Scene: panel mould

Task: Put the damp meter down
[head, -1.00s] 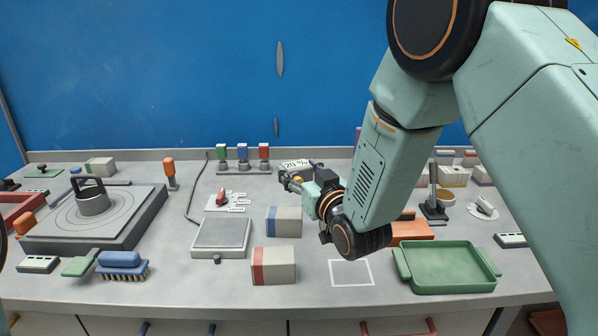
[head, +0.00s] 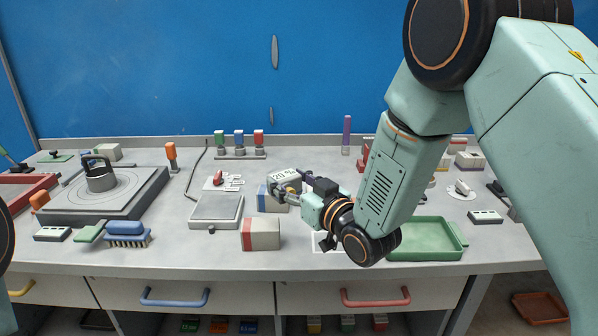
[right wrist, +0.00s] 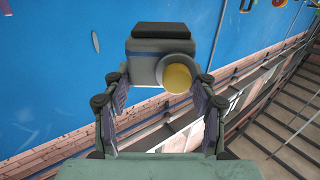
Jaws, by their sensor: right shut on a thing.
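The damp meter (head: 285,177) is a grey box with a "20 %" display, held above the worktop in the head view. In the right wrist view the damp meter (right wrist: 160,58) shows as a grey body with a dark top and a round yellow knob. My right gripper (head: 292,187) is shut on it, with a finger on each side (right wrist: 160,95). A white square outline (head: 324,240) on the worktop lies below my right wrist, partly hidden by it. My left gripper is out of view.
A red-banded block (head: 260,234) is nearer the front. A green tray (head: 428,240) is right of the outline. A grey scale-like plate (head: 216,209) lies to the left.

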